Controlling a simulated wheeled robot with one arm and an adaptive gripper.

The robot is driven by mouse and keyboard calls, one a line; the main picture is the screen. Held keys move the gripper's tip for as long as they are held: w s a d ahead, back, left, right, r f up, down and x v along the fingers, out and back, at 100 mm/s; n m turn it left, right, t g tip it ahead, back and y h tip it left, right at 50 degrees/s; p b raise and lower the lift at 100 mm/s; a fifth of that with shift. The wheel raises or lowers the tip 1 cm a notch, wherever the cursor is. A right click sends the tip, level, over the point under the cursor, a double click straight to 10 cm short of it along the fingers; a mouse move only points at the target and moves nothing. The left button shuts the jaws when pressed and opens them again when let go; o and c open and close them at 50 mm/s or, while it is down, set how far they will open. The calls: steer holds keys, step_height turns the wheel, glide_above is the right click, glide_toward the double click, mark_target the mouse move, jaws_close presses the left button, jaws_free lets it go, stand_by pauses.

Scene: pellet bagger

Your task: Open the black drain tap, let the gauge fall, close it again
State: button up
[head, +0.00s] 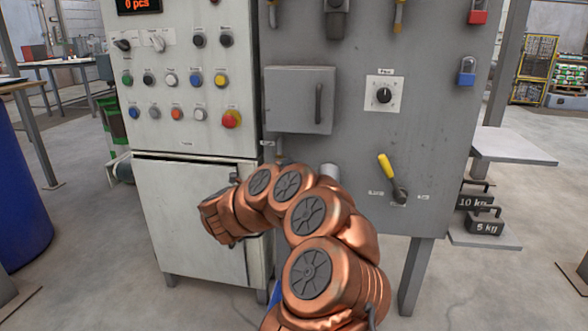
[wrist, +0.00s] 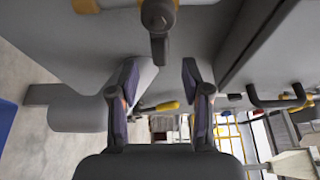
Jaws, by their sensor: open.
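In the wrist view a dark tap handle (wrist: 158,32) hangs from a brass-coloured fitting at the top edge; it looks like the black drain tap. My gripper (wrist: 161,70) has its two fingers spread apart, with nothing between them. The tap handle lies just beyond the fingertips, roughly in line with the gap; I cannot tell whether it is turned open or closed. In the head view my copper arm covers the lower middle of the cabinet, and the tap and my fingers do not show. No gauge can be made out in either view.
The grey panel carries a small door (head: 290,100) with a handle, a black knob (head: 384,95) and a yellow-handled lever (head: 387,166). Left is a white cabinet with buttons and a red emergency stop (head: 231,119). Weights (head: 484,222) sit at right. A blue drum (head: 18,200) stands far left.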

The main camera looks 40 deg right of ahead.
steer(key=b+x, duration=0.1)
steer(key=x, duration=0.5)
steer(key=shift+a, duration=0.1)
jaws_close()
stand_by(0.6)
